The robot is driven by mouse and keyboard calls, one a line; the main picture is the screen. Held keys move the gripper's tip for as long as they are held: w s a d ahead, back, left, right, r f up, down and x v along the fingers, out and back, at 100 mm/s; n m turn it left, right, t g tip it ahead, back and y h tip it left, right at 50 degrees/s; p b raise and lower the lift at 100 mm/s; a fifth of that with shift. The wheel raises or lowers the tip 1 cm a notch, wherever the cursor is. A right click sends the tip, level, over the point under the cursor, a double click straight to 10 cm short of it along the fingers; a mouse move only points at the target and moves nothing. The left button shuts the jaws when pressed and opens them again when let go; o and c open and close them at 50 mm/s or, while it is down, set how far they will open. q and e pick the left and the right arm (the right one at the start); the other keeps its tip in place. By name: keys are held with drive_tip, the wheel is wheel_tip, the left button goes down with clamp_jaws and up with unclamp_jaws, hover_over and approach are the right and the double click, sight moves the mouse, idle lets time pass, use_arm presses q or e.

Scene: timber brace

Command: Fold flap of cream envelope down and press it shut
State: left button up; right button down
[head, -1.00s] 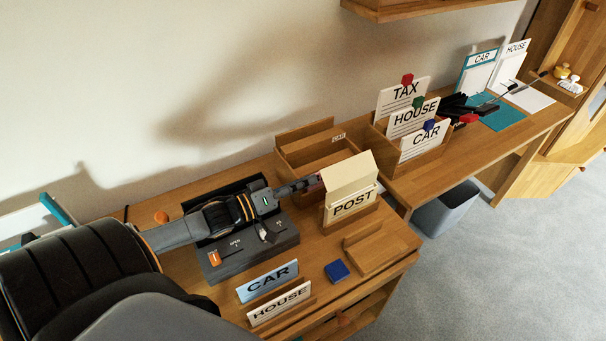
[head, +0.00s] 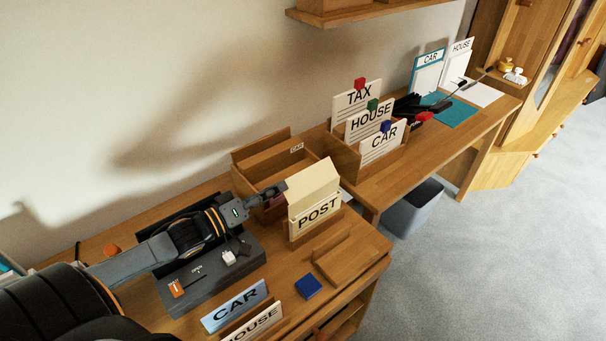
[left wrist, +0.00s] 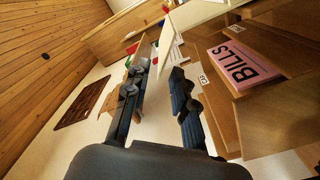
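The cream envelope (head: 313,184) stands upright in a wooden holder (head: 317,229) with a POST label (head: 319,211) on its front. Its upper part, seemingly the flap, rises above the label; whether it leans is hard to tell. My left gripper (head: 280,188) is at the envelope's left edge, behind or beside it; contact is unclear. In the left wrist view, the fingers of my left gripper (left wrist: 160,72) are apart, with a cream sheet edge (left wrist: 166,44) beyond and between the tips. My right gripper is not in view.
An open wooden tray (head: 270,160) is behind the envelope. A dark grey box (head: 213,279) lies under my left arm. A blue block (head: 308,286), an empty wooden stand (head: 345,262) and CAR and HOUSE cards stand in front. A pink BILLS card (left wrist: 243,63) shows in the wrist view.

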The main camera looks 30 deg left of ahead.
sight(304, 173)
use_arm(q)
drive_tip(key=x, duration=0.9)
drive_tip(key=shift+w+f, duration=0.1)
drive_tip(key=shift+w, duration=0.1)
clamp_jaws()
